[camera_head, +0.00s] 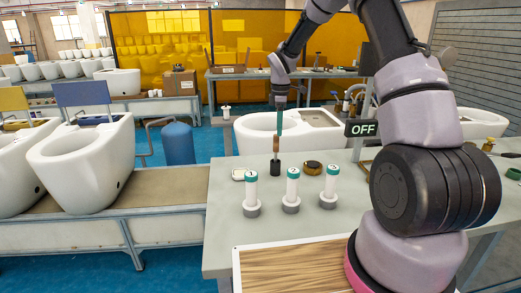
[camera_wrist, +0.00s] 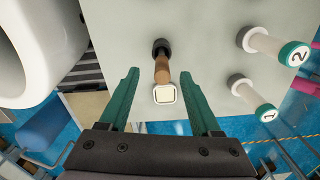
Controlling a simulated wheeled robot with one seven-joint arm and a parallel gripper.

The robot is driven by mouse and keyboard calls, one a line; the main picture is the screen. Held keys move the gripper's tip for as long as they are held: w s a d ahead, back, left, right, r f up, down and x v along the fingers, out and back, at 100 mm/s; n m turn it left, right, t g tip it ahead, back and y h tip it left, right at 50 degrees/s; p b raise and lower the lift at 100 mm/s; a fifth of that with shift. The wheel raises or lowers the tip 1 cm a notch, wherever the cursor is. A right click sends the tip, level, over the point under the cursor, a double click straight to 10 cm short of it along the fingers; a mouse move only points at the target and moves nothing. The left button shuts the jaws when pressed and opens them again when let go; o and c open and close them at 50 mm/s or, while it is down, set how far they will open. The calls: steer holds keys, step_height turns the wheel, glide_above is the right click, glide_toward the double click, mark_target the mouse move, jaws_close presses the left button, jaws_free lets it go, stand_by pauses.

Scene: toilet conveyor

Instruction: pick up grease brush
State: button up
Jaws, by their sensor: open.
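The grease brush (camera_head: 276,148) shows as a brown handle standing upright in a small black cup (camera_head: 275,168) on the grey worktable. Its bristle end is hidden in the cup. My gripper (camera_head: 280,130) points down just above the handle, with its green fingers open. In the wrist view the brown handle (camera_wrist: 162,67) lies between the two fingertips (camera_wrist: 160,75), with a gap on each side. The black cup (camera_wrist: 161,46) is just beyond the tips. I see no contact between the fingers and the handle.
A small white square dish (camera_head: 238,174) lies left of the cup. Numbered white cylinders with green tops (camera_head: 293,185) stand in front, and a brown round tin (camera_head: 312,168) is to the right. White toilet bowls (camera_head: 85,155) sit on the conveyor (camera_head: 165,188) at left.

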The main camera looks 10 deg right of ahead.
mark_target(276, 151)
steer(key=f, duration=0.5)
steer(key=shift+w+a+f, duration=0.2)
steer(key=shift+a+f, duration=0.1)
steer(key=shift+f, duration=0.1)
steer(key=f, duration=0.5)
steer(key=shift+s+a+f, duration=0.2)
steer(key=shift+s+f, duration=0.1)
jaws_close()
